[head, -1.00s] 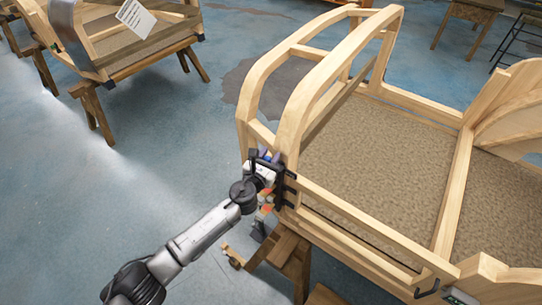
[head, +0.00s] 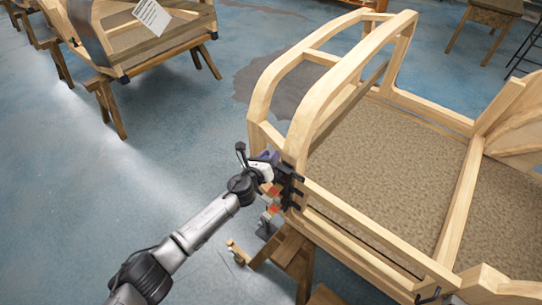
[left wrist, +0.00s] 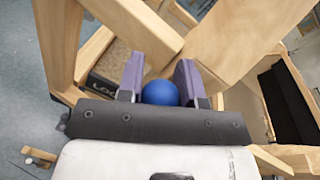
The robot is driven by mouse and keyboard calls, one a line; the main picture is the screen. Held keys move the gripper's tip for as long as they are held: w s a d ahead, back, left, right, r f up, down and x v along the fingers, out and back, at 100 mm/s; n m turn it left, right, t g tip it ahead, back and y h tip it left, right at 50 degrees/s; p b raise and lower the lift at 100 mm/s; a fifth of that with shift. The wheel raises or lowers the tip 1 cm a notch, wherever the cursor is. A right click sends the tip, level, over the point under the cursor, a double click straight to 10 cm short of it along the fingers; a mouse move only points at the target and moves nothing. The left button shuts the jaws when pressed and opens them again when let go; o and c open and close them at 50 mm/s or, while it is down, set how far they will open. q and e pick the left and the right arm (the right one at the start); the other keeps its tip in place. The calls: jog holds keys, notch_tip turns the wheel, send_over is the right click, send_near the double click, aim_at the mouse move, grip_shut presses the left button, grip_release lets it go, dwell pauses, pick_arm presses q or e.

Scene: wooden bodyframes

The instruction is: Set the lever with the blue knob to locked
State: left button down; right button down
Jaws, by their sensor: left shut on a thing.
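The blue knob (left wrist: 160,93) sits between the two purple fingers of my left gripper (left wrist: 160,85) in the left wrist view. The fingers are shut on it from both sides. The lever's arm is hidden behind the knob and gripper. A dark plate (left wrist: 101,88) with partly covered light lettering lies just left of the fingers. In the head view my left gripper (head: 272,158) is at the near left corner post of the wooden bodyframe (head: 318,108), where the knob cannot be made out.
Black brackets (head: 291,187) stick out from the corner post, close to my gripper. A wooden trestle (head: 290,255) stands below the frame. Another bodyframe on trestles, with a paper sheet (head: 152,17), stands at the back left. The blue floor between them is clear.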

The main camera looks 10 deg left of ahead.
dwell(0.4)
pick_arm(q)
jog(key=c, duration=0.8)
grip_release()
jog(key=shift+s+a, duration=0.25)
jog(key=shift+s, duration=0.1)
jog(key=shift+p+v, duration=0.8)
jog(key=shift+v, duration=5.7)
